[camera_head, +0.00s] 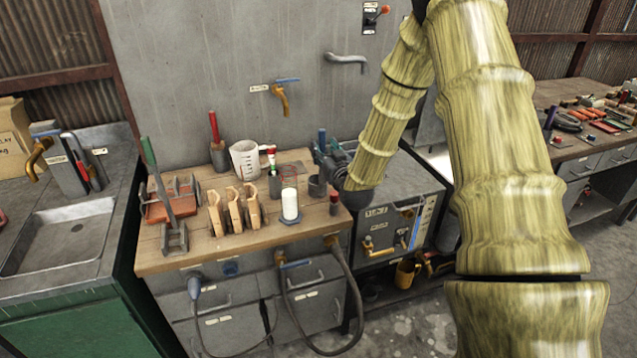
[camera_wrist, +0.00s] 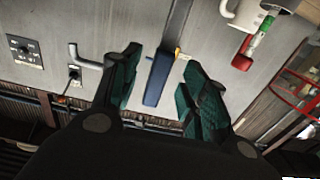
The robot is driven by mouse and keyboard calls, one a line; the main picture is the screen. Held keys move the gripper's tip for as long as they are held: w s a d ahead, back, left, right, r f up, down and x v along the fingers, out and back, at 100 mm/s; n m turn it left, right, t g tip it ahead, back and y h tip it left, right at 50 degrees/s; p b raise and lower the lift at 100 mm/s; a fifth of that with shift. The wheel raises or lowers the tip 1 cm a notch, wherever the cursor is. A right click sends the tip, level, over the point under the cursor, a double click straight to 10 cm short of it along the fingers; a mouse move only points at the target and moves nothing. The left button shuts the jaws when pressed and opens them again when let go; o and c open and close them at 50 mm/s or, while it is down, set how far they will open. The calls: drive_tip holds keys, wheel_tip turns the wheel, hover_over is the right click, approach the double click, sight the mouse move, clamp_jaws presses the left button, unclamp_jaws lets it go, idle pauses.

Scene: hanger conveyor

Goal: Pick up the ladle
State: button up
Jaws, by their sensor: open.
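A long tool with a dark blue handle (camera_wrist: 158,78) and a grey shaft shows between my fingers in the wrist view. It looks like the ladle, but its bowl is not clear to me. In the head view, its blue handle end (camera_head: 321,138) stands up beside my gripper (camera_head: 328,155) at the back right of the wooden bench top. In the wrist view, my gripper (camera_wrist: 162,62) is open, with one finger on each side of the handle and gaps on both sides. My arm and gripper hide the tool's lower part in the head view.
The bench top (camera_head: 222,262) holds a white measuring jug (camera_head: 245,160), wooden holders (camera_head: 235,208), a white cylinder (camera_head: 290,203) and a dark cup (camera_head: 317,185). A wall tap (camera_head: 281,95) and hooked pipe (camera_head: 345,60) stick out behind. A sink (camera_head: 60,235) is at left.

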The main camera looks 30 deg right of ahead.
sight(323, 147)
drive_tip(key=shift+p+x, duration=0.75)
drive_tip(key=shift+x, duration=1.25)
clamp_jaws()
